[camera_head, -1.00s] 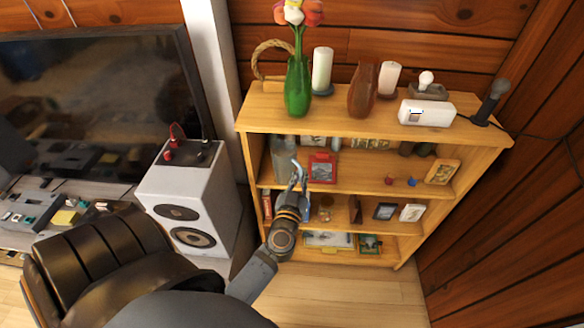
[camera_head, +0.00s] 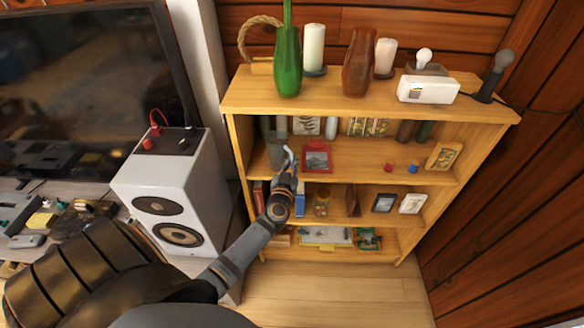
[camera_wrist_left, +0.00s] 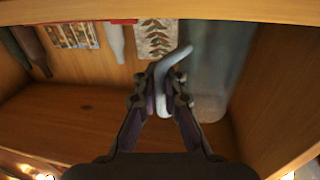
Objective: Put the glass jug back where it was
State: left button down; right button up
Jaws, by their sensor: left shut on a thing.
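The glass jug (camera_head: 276,152) is a clear grey-blue vessel with a pale blue curved handle. It is inside the left end of the shelf unit's upper compartment, left of a red picture frame (camera_head: 317,158). My left gripper (camera_head: 288,170) is shut on the handle from the front. In the left wrist view the two fingers (camera_wrist_left: 160,88) close around the handle, and the see-through jug body (camera_wrist_left: 208,75) is on the right, near the side wall. I cannot tell whether the jug's base touches the board. My right gripper is not in view.
The wooden shelf unit (camera_head: 380,107) has a green vase (camera_head: 288,65), a brown vase (camera_head: 359,62) and candles on top. Small bottles stand behind in the jug's compartment. A white speaker (camera_head: 168,185) is left of the shelf. The board right of the red frame has free room.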

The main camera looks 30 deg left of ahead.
pick_arm(q)
jog(key=shift+r, duration=0.1)
jog(key=c, duration=2)
grip_release()
jog(key=o, duration=0.5)
jog(key=shift+o, duration=0.2)
jog(key=v, duration=1.2)
jog(key=shift+p, duration=0.4)
